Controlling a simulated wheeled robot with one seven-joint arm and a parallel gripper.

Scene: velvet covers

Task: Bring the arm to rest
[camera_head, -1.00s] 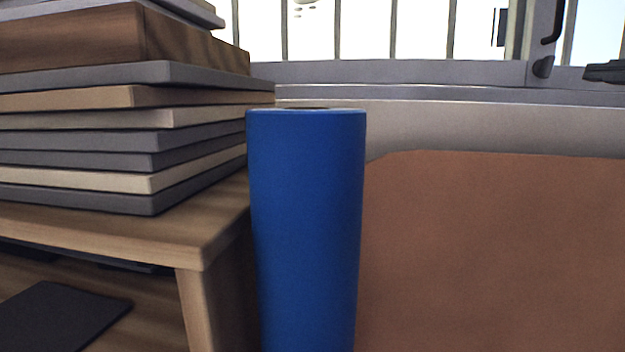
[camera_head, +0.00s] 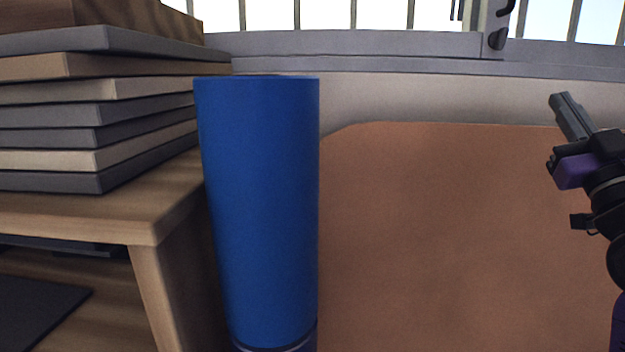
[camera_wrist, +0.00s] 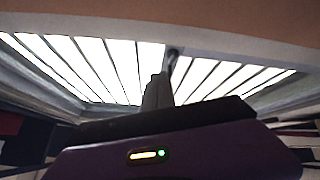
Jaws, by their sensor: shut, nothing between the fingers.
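My gripper (camera_head: 560,102) is at the right of the head view, with its fingers together, empty, pointing up and to the left. Behind it in that view is a large brown panel (camera_head: 450,210). The gripper also shows in the wrist view (camera_wrist: 160,82), shut, in front of a bright barred window. My arm runs down the right edge of the head view, and its lower part is cut off.
A tall blue cylinder (camera_head: 262,200) stands left of centre. Left of it a wooden shelf unit (camera_head: 130,220) carries a stack of flat boards or books (camera_head: 90,115). A barred window (camera_head: 380,14) with a grey sill lies behind. Space between cylinder and gripper looks clear.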

